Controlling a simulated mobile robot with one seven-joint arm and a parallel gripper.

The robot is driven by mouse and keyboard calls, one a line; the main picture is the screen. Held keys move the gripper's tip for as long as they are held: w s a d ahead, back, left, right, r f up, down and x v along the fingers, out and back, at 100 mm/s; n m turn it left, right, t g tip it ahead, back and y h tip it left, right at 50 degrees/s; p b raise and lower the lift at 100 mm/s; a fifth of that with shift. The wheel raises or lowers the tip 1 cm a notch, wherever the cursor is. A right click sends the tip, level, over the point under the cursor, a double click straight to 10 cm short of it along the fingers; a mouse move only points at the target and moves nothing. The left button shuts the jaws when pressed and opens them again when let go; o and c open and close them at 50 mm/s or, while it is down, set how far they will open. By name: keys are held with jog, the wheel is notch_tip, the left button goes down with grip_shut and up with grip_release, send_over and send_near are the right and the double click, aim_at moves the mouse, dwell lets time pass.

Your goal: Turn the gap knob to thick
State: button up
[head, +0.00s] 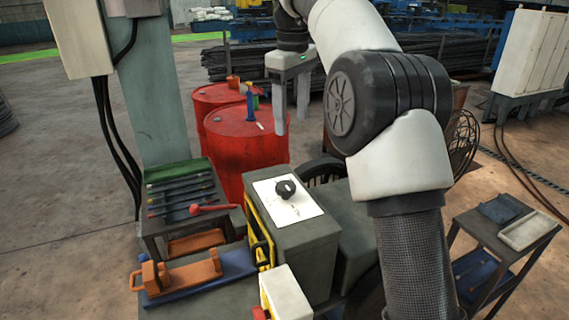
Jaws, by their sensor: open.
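The knob (285,189) is black and round. It sits on a white plate (290,210) on top of a grey-green machine housing (305,236) near the middle of the head view. The marks on the plate are too small to read, so I cannot tell its setting. My gripper (291,128) hangs with its fingers pointing down, above and beyond the knob in the picture. Its two fingers are apart with nothing between them, and it does not touch the knob.
Red drums (246,150) with small items on top stand behind the housing. A red-ended lever (213,209) and a tool rack (180,192) are at the left. An orange clamp-like part (185,273) lies in front. A small side table (505,230) stands at right.

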aim_at(285, 185)
jog(key=shift+n+g, duration=0.3)
jog(key=shift+n, duration=0.3)
jog(key=f, duration=0.6)
jog(key=w+a+f+b, duration=0.1)
jog(key=f, duration=0.6)
jog(key=w+f+b, duration=0.1)
jog(key=f, duration=0.5)
jog(key=shift+a+f, duration=0.2)
jog(key=shift+f, duration=0.15)
jog(key=c, duration=1.1)
